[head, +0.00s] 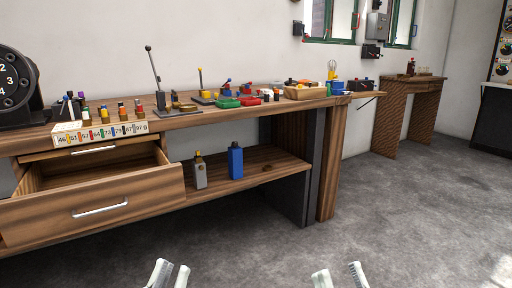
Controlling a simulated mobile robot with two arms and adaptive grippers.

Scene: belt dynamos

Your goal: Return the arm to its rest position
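My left gripper (167,274) shows at the bottom edge of the head view, left of the middle. Its two pale fingertips stand a little apart with nothing between them. My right gripper (340,276) shows at the bottom edge, right of the middle. Its fingertips are apart with a clear gap and nothing between them. Both grippers appear in front of the workbench, against the grey floor, and touch nothing that I can see. The arms behind the fingertips are out of view.
A wooden workbench (225,117) holds several small devices. Its lower drawer (95,207) stands open. A grey bottle (200,174) and a blue bottle (236,162) stand on the lower shelf. A smaller wooden table (399,88) stands at the back right. The grey floor (420,200) at right is clear.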

